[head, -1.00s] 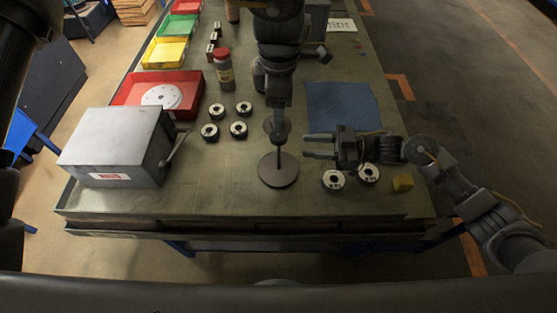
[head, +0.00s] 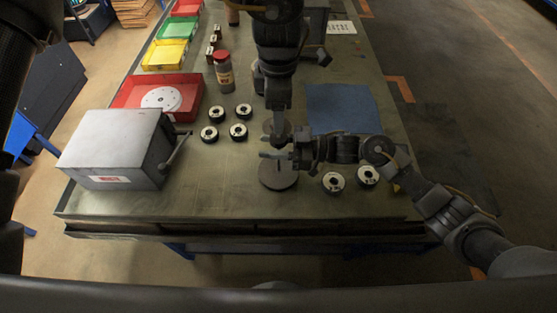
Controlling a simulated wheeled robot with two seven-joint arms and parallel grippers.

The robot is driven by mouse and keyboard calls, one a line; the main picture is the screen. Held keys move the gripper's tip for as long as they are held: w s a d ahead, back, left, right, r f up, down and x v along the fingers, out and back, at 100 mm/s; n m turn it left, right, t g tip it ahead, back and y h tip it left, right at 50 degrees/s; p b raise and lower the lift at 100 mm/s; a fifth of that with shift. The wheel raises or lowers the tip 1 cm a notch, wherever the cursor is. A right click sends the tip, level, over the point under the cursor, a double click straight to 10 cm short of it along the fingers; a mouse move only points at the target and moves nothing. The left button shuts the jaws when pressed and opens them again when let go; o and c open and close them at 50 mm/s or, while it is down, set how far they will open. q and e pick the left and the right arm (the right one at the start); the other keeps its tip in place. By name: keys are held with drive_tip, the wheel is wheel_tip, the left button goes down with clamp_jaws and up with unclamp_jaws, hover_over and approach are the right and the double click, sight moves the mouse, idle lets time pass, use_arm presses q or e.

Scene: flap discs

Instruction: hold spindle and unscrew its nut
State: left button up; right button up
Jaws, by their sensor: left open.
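The spindle stands upright on a round dark base (head: 278,178) near the table's front middle. Its thin rod is mostly hidden now by my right gripper. A round grey piece (head: 267,127), perhaps the nut, shows at the rod's top, partly covered by my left gripper (head: 278,138). My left gripper points down over the spindle's top and is open. My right gripper (head: 272,156) comes in level from the right, with its fingers at the rod just above the base. I cannot tell whether these fingers touch or grip the rod.
Several black-and-white discs lie left (head: 209,134) and right (head: 333,182) of the spindle. A grey metal box with a lever (head: 110,145) stands front left. A red tray (head: 128,98) holds a white disc.

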sight(279, 136)
clamp_jaws()
idle(0.3)
use_arm(q)
drive_tip(key=shift+s+d+f, duration=0.1)
drive_tip(key=shift+s+f, duration=0.05)
drive_tip(key=shift+f, duration=0.05)
drive_tip(key=m, duration=0.3)
drive_tip(key=shift+s+d+m, duration=0.1)
drive_tip(key=shift+d+m, duration=0.05)
drive_tip(key=shift+m, duration=0.15)
drive_tip(key=m, duration=0.5)
drive_tip(key=shift+w+a+r, duration=0.2)
drive_tip(key=shift+w+a, duration=0.05)
drive_tip(key=shift+f, duration=4)
